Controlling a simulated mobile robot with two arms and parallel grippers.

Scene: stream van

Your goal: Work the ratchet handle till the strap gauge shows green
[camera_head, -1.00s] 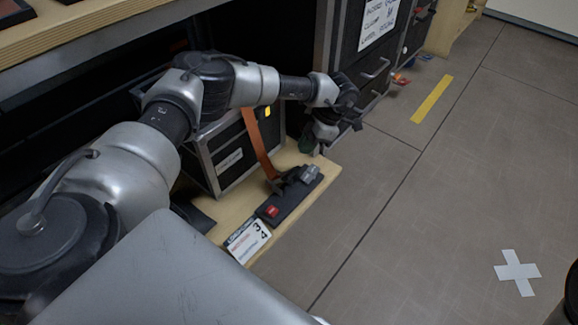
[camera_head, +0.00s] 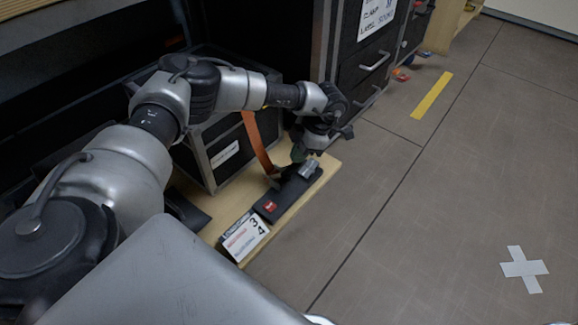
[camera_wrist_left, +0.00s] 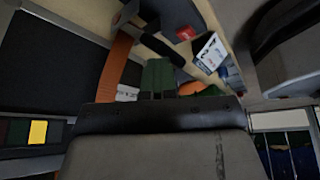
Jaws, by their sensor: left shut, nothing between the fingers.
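The ratchet (camera_head: 287,191) is a dark bar on a wooden ledge, with a red button (camera_head: 270,206) near one end. Its grey handle end (camera_head: 309,169) lies at the far end. An orange strap (camera_head: 257,145) runs from the ratchet up over a black case. My left gripper (camera_head: 297,154) is shut and empty, just above and beside the handle end; I cannot tell whether it touches. Its green fingers (camera_wrist_left: 158,75) show in the left wrist view. There the gauge (camera_wrist_left: 38,132) has its yellow field bright and the others dark. My right gripper is out of view.
The black case (camera_head: 226,155) stands on the wooden ledge (camera_head: 213,228) behind the ratchet. A white label card (camera_head: 244,236) sits at the near end of the ratchet. Black drawers (camera_head: 370,65) stand behind.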

